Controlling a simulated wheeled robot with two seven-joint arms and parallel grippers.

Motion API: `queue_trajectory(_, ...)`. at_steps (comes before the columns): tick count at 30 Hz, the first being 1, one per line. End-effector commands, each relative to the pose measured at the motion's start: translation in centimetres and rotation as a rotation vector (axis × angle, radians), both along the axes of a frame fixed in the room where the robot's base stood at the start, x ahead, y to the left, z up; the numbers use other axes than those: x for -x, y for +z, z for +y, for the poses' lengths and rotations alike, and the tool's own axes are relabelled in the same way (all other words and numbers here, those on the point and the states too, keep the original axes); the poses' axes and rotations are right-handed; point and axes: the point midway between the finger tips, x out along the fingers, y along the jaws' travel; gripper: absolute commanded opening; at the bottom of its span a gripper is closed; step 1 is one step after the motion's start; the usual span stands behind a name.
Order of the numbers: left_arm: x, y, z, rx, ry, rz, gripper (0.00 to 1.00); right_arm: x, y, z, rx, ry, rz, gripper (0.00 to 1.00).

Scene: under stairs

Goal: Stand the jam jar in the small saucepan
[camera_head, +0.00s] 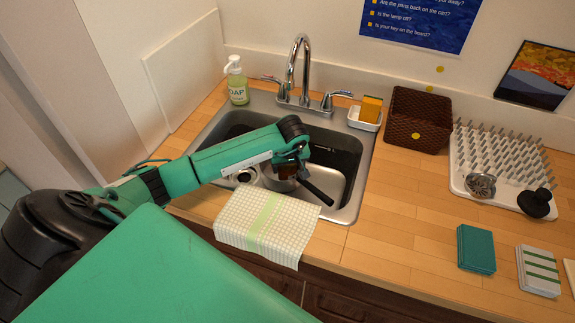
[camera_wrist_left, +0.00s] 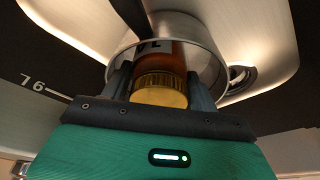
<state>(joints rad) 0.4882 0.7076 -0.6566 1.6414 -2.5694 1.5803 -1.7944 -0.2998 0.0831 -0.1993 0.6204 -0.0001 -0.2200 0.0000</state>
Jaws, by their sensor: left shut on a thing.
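The small saucepan (camera_head: 276,185) stands in the sink basin, its dark handle (camera_head: 318,192) pointing to the front right; its round metal wall also shows in the wrist view (camera_wrist_left: 212,62). My left gripper (camera_head: 291,168) reaches down over the saucepan. In the wrist view its fingers (camera_wrist_left: 160,82) are shut on the jam jar, which has a gold lid (camera_wrist_left: 160,92) and a reddish-orange body (camera_wrist_left: 172,54). The jar's body lies within the pan's rim. I cannot tell whether its base touches the pan's bottom. My right gripper is out of view.
The sink (camera_head: 352,165) has a tall faucet (camera_head: 300,65) behind the saucepan. A checked towel (camera_head: 262,228) hangs over the front edge. A soap bottle (camera_head: 237,85), sponge dish (camera_head: 364,121), brown basket (camera_head: 418,115) and drying rack (camera_head: 500,160) stand around it.

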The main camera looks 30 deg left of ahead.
Motion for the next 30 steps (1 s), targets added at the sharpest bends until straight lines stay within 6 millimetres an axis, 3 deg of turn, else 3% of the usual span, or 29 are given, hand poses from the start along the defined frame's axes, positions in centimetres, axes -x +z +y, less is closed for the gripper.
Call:
queue_trajectory(1,-0.1,-0.1,0.0,-0.001,0.001,-0.002,0.15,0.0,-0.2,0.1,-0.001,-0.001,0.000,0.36)
queue_trajectory(2,-0.1,0.0,0.0,0.000,0.000,-0.003,0.62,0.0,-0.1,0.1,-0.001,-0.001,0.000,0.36)
queue_trajectory(6,-0.1,0.0,0.0,0.000,0.001,-0.002,0.86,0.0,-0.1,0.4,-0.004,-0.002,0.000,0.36)
queue_trajectory(17,0.1,0.3,-0.1,0.001,0.000,-0.001,0.86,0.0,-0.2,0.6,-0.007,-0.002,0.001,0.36)
queue_trajectory(22,0.5,2.7,-0.5,-0.001,-0.003,-0.004,0.86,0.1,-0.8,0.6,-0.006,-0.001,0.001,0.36)
queue_trajectory(30,1.5,8.9,-1.8,-0.001,-0.002,-0.007,0.86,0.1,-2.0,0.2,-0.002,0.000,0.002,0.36)
